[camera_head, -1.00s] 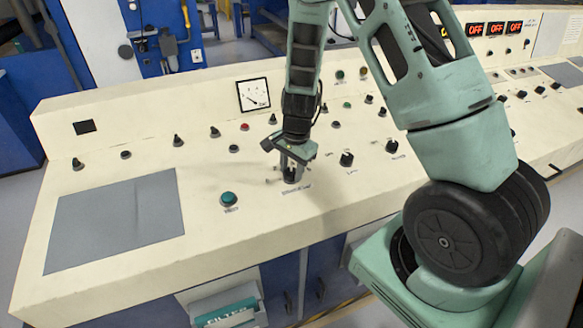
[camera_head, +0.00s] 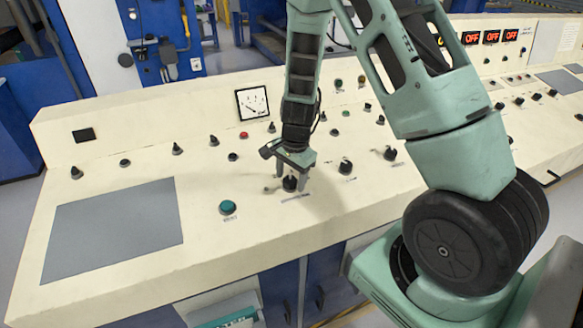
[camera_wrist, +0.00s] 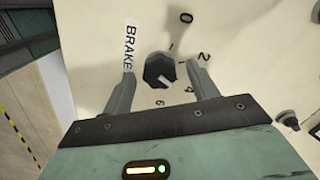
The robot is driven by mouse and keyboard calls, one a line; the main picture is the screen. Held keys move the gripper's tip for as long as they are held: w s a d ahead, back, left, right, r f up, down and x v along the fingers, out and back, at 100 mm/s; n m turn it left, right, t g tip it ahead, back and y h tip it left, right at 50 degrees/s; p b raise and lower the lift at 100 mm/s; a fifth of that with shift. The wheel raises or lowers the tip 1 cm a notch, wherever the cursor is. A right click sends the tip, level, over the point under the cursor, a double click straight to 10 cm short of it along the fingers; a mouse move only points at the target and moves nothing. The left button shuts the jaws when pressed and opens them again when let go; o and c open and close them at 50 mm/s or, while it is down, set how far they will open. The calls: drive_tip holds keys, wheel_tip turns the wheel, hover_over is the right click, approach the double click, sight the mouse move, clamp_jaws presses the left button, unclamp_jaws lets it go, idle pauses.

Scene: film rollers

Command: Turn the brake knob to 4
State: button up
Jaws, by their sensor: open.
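The black brake knob (camera_wrist: 160,70) is in the middle of the wrist view, beside a white BRAKE label (camera_wrist: 129,45). The marks 0, 2, 4 and 6 run around its right and lower sides. My gripper (camera_wrist: 162,73) is open, with one finger on each side of the knob and a gap at both sides. In the head view my gripper (camera_head: 295,167) is over the same knob (camera_head: 290,183), at the panel's front middle.
A green button (camera_head: 228,207) is to the left of the knob. Two black knobs (camera_head: 346,167) (camera_head: 390,153) stand to its right. Several small switches and a dial gauge (camera_head: 252,102) are behind. A bare grey plate (camera_head: 110,230) covers the panel's left part.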

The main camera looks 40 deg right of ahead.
sight(296, 181)
wheel_tip(296, 181, up, 17)
drive_tip(key=s, duration=0.1)
drive_tip(key=shift+s+d+r+p, duration=0.15)
drive_tip(key=shift+s+d+p, duration=0.05)
drive_tip(key=shift+d+p, duration=0.2)
idle(0.4)
drive_tip(key=s+a+r+n+y, duration=0.1)
drive_tip(key=s+a+n, duration=0.15)
drive_tip(key=a, duration=0.35)
drive_tip(key=s+a+n, duration=0.1)
drive_tip(key=a+n, duration=0.3)
drive_tip(key=a, duration=0.1)
drive_tip(key=s+a+n, duration=0.7)
drive_tip(key=s+n, duration=0.1)
drive_tip(key=s, duration=0.1)
drive_tip(key=s+a+r+n+g+h, duration=0.1)
drive_tip(key=s+a+n, duration=0.6)
drive_tip(key=s+n, duration=0.2)
drive_tip(key=shift+s+a+r, duration=0.25)
drive_tip(key=shift+s, duration=0.3)
